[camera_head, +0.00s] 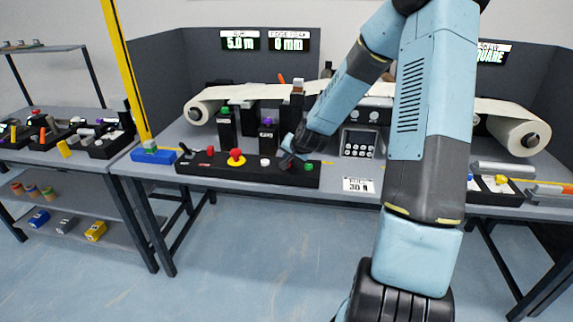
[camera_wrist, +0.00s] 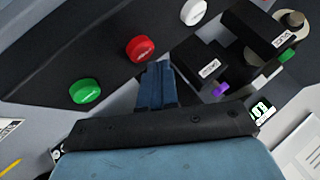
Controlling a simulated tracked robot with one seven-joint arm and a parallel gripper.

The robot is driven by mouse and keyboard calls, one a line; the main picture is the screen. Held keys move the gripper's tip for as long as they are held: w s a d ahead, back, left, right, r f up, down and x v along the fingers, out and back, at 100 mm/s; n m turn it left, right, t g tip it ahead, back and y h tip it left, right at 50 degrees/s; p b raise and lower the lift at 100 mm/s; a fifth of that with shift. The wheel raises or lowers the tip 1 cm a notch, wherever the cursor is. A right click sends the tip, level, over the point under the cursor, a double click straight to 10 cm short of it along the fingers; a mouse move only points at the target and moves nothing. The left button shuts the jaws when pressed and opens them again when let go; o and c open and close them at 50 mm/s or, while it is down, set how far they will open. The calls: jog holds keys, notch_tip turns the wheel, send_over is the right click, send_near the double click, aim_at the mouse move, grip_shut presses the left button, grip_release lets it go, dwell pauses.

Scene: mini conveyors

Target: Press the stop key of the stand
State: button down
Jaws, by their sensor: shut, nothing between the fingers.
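The stand's black control panel (camera_head: 215,168) lies along the front of the table. In the wrist view a red key (camera_wrist: 140,48) with small white lettering, likely the stop key, sits between a green key (camera_wrist: 84,91) and a white key (camera_wrist: 193,12). In the head view the white key (camera_head: 265,162) and green key (camera_head: 309,167) show, and my gripper mostly hides the red one. My gripper (camera_head: 287,160) is shut and empty over the panel. Its blue fingertips (camera_wrist: 157,68) are right beside the red key's lower edge in the wrist view; I cannot tell whether they touch.
A red mushroom button on a yellow base (camera_head: 236,158) and a lever (camera_head: 184,148) are further left on the panel. Black posts (camera_head: 225,128) with coloured tops stand behind it. A grey display box (camera_head: 359,142) is to the right. A paper web runs between rolls (camera_head: 197,111) behind.

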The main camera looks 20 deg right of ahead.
jog(key=shift+r, duration=0.2)
jog(key=shift+r, duration=2.35)
jog(key=shift+r, duration=0.1)
jog(key=shift+s+a+r, duration=0.15)
jog(key=shift+s+r, duration=0.05)
jog(key=shift+s, duration=0.05)
jog(key=s+a+r+n+g+h, duration=0.25)
jog(key=s+r+n, duration=0.25)
jog(key=s+r, duration=1.15)
jog(key=s+r+n, duration=0.1)
jog(key=s+r, duration=0.1)
jog(key=s, duration=0.8)
jog(key=s+r+n+y, duration=0.1)
jog(key=s+r, duration=0.1)
jog(key=s, duration=0.9)
jog(key=shift+s+d+r+g, duration=0.25)
jog(key=shift+r+g, duration=0.1)
jog(key=shift+g, duration=0.1)
